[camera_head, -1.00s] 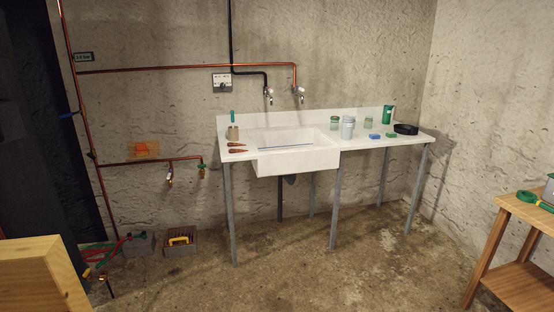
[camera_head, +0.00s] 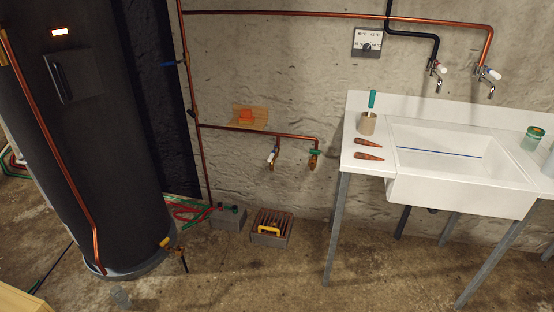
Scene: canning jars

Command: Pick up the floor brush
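Near the wall on the floor, a grey box with a brownish slatted top (camera_head: 273,222) has a yellow handle-like piece (camera_head: 268,231) at its front. This may be the floor brush, but it is too small to tell. No other thing in view is clearly a floor brush. Neither of my grippers is in view.
A white sink table (camera_head: 370,160) on grey legs stands at right. A dark tank (camera_head: 100,130) stands at left. A grey block (camera_head: 229,217) with red and green hoses sits beside the slatted box. A wooden edge (camera_head: 20,302) shows at bottom left. The middle floor is clear.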

